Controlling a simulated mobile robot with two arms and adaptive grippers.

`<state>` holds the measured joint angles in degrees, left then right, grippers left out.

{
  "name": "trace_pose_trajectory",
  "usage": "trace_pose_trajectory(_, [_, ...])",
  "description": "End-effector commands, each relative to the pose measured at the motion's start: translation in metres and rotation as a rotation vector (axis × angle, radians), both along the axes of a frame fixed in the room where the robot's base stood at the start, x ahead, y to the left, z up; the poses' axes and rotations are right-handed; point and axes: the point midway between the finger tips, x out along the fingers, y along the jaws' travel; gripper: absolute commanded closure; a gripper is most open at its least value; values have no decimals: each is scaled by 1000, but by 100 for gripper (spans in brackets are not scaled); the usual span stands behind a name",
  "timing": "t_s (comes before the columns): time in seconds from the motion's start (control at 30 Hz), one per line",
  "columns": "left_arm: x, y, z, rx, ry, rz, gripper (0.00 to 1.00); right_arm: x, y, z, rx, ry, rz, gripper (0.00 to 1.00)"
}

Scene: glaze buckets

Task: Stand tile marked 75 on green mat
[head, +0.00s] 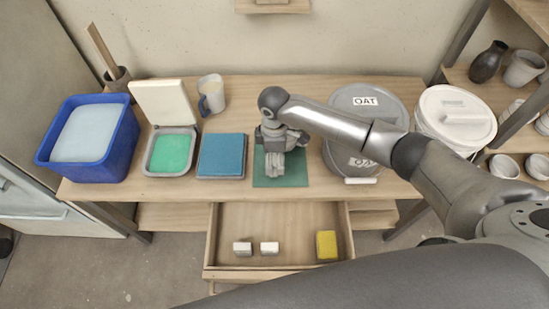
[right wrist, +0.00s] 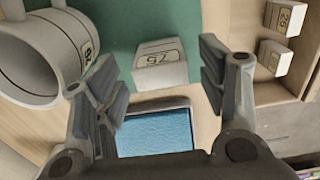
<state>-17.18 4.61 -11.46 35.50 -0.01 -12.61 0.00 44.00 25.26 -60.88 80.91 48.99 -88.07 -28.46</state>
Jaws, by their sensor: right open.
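The pale block-like tile marked 75 (right wrist: 160,70) is on the green mat (right wrist: 133,18) in the right wrist view, its mark showing on one face. I cannot tell for sure whether it is upright or lying. My right gripper (right wrist: 163,80) is open, with a finger on each side of the tile and gaps between. In the head view my right gripper (head: 275,165) points down over the green mat (head: 297,178) and hides the tile. My left gripper is not in view.
An open drawer (head: 285,215) holds two pale tiles (head: 256,248) and a yellow block (head: 326,245). A blue pad (head: 222,155) lies left of the mat; a grey OAT bucket (head: 390,101) stands right. A pale vessel (right wrist: 45,55) is close by in the wrist view.

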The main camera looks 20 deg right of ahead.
Motion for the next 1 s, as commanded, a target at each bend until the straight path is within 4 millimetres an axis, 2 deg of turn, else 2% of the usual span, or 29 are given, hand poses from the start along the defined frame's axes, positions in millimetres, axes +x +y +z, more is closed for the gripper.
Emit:
trace_pose_trajectory(0.3, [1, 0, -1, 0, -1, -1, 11, 1, 0, 69, 1, -4, 1, 34])
trace_pose_trajectory(0.5, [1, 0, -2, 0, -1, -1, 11, 1, 0, 99, 0, -2, 0, 34])
trace_pose_trajectory(0.7, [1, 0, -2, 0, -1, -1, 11, 0, 0, 108, 0, 1, 0, 34])
trace_pose_trajectory(1.0, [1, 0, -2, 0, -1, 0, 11, 0, 0, 108, 0, 0, 0, 34])
